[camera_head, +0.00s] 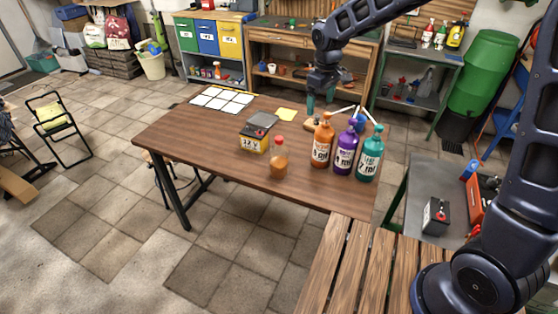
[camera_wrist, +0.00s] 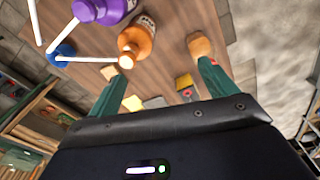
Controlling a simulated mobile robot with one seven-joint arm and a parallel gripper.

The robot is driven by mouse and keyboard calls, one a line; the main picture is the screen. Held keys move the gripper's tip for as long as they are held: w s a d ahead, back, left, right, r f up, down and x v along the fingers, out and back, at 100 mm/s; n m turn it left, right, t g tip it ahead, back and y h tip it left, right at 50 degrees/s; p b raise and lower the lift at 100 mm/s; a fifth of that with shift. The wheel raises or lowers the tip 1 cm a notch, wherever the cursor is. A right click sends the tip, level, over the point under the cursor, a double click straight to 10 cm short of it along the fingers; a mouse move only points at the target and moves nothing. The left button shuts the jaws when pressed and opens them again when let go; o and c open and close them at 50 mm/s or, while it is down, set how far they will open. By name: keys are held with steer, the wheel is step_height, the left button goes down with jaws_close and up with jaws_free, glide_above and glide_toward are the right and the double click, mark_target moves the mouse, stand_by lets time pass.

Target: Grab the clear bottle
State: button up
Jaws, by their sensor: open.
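The best match for the clear bottle is a small see-through bottle (camera_head: 279,164) with amber contents and a red cap. It stands upright near the table's front edge in the head view. In the wrist view a rounded amber-brown shape (camera_wrist: 200,46) beside the right finger appears to be this bottle. My gripper (camera_head: 320,102) is open, with green fingers, above the back part of the table, behind and to the right of that bottle. Both fingers show in the wrist view (camera_wrist: 160,85), with nothing held between them.
Orange (camera_head: 323,143), purple (camera_head: 345,150) and teal (camera_head: 369,157) bottles stand in a row to the right. A boxed battery (camera_head: 254,142), a yellow note (camera_head: 286,114) and white sheets (camera_head: 222,99) lie on the brown table (camera_head: 190,130). White sticks with a blue piece (camera_head: 361,121) are behind the bottles.

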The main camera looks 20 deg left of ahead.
mark_target(279, 146)
steer(key=s+a+f+n, duration=0.1)
steer(key=s+a+f, duration=0.1)
steer(key=a, duration=0.1)
steer(key=s+a+f+n, duration=0.1)
steer(key=s+a+f, duration=0.1)
steer(key=a+f, duration=0.1)
steer(key=s+a+f, duration=0.2)
steer(key=a, duration=0.3)
steer(key=shift+s+f+n+g+h, duration=0.2)
steer(key=shift+s+n+g+h, duration=0.1)
steer(key=shift+s+n, duration=0.1)
step_height(279, 146, down, 5)
steer(key=shift+f, duration=0.15)
steer(key=shift+w+a+f, duration=0.1)
steer(key=shift+a+f, duration=0.05)
steer(key=shift+f, duration=1.2)
steer(key=shift+w+a+f, duration=0.1)
steer(key=shift+f, duration=1.2)
steer(key=c, duration=1.6)
steer(key=shift+o, duration=0.2)
steer(key=shift+r, duration=0.1)
